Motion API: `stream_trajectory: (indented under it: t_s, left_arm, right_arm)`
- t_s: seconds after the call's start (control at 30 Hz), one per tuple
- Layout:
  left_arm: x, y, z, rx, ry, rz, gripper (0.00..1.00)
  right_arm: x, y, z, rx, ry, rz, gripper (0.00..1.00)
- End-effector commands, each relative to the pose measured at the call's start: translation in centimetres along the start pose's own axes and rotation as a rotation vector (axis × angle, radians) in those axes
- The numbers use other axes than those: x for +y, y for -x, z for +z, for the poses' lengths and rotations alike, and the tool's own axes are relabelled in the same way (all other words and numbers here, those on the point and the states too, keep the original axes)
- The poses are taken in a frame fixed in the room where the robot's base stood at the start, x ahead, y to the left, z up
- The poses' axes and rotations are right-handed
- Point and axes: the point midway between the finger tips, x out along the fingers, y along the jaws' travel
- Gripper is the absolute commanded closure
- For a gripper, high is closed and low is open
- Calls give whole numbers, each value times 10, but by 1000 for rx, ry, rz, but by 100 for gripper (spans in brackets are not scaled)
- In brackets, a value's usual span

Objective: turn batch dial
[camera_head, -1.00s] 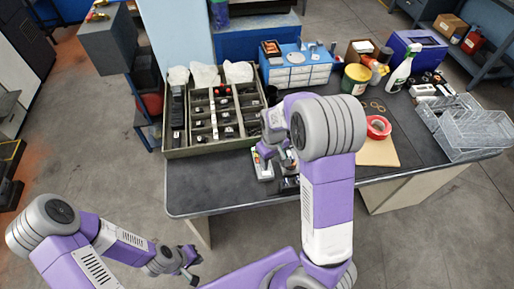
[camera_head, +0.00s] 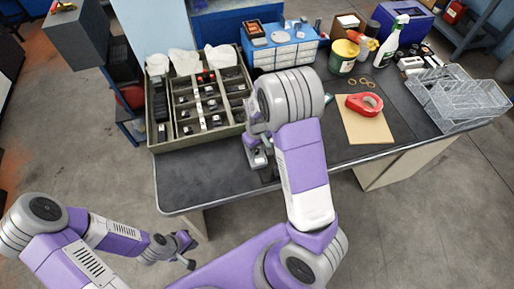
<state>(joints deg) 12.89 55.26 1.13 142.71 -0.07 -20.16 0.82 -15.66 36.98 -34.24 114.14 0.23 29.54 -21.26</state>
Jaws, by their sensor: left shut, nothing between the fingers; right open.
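The batch dial cannot be made out; a small device (camera_head: 257,159) on the bench, just right of the big divided tray, is mostly covered by my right arm. My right gripper (camera_head: 259,150) is low over the bench at this device, partly hidden behind its own wrist; it is open, and whether it touches anything cannot be told. My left gripper (camera_head: 190,250) is shut and empty, in front of the bench at the lower left, away from everything on it.
The divided tray (camera_head: 197,141) with small dark parts stands at the bench's left. Behind are a blue drawer unit (camera_head: 285,57) and a yellow-lidded tub (camera_head: 343,57); wire baskets (camera_head: 465,105) stand right. The front-left bench top (camera_head: 200,180) is clear.

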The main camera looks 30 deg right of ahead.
Motion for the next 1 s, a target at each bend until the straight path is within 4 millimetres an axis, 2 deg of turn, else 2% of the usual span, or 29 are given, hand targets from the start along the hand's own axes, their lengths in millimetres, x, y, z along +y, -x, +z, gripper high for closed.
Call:
stream_trajectory:
  t_s: [0.13, 0.4, 0.47, 0.77, 1.0]
  left_arm:
    - [0, 0, 0, 0, 0, 0, 100]
    - [0, 0, 0, 0, 0, 0, 100]
    - [0, 0, 0, 0, 0, 0, 100]
    - [1, 2, 0, 0, 0, 0, 100]
    - [4, 10, 0, 0, 0, 0, 100]
  right_arm:
    - [0, 0, 0, 0, 0, 0, 52]
    - [0, 0, 0, 0, 0, 0, 94]
    - [0, 0, 0, 0, 0, 0, 100]
    - [0, 1, 0, 0, -26, 0, 100]
    - [0, 2, 0, 0, -146, -1, 100]
